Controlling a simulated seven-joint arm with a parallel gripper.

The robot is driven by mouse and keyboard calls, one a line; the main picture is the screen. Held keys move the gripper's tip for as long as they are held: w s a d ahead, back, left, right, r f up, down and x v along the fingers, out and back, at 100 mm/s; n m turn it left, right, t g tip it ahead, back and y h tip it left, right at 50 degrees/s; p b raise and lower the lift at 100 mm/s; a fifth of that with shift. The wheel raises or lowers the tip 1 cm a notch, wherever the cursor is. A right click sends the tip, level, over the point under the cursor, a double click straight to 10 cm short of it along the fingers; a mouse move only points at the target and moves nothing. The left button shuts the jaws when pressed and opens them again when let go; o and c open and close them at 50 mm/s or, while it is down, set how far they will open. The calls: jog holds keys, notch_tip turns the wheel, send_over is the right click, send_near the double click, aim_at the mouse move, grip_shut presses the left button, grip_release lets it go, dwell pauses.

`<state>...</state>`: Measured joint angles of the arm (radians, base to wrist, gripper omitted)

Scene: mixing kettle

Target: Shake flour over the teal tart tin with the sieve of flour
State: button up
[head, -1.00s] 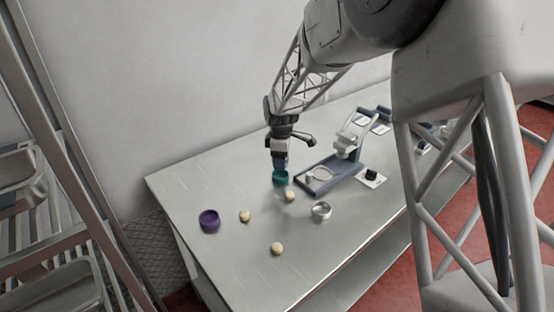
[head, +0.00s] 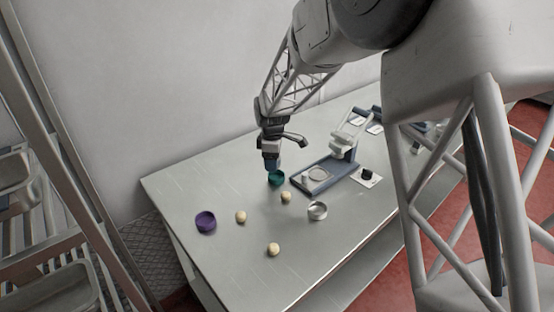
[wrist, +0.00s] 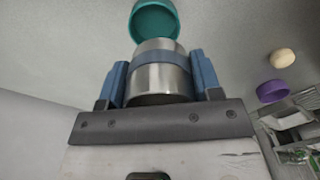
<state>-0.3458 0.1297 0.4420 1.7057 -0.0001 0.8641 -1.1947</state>
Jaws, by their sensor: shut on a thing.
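My gripper (head: 272,165) is over the table, just above the teal tart tin (head: 276,179). In the wrist view its blue fingers (wrist: 160,70) are shut on the sides of a round metal sieve (wrist: 160,82) with a blue band. The teal tin also shows in the wrist view (wrist: 155,20), just past the sieve, which hides part of it. In the head view I cannot make out the sieve between the fingers. No flour can be made out.
A purple tin (head: 205,222) stands at the left. Pale round lumps (head: 241,217) lie on the table (head: 225,270), one close to the teal tin. A silver ring-shaped tin (head: 317,211) and a blue-framed stand (head: 325,177) are to the right. The front left of the table is clear.

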dwell(0.3)
jog(key=shift+w+d, duration=0.25)
jog(key=shift+d, duration=0.4)
jog(key=shift+w+d, duration=0.2)
jog(key=shift+d, duration=0.45)
jog(key=shift+s+a, duration=0.25)
jog(key=shift+a, duration=0.45)
jog(key=shift+s+a, duration=0.2)
jog(key=shift+a, duration=0.45)
jog(key=shift+w+d, duration=0.25)
jog(key=shift+d, duration=0.45)
jog(key=shift+w+d, duration=0.2)
jog(key=shift+d, duration=0.45)
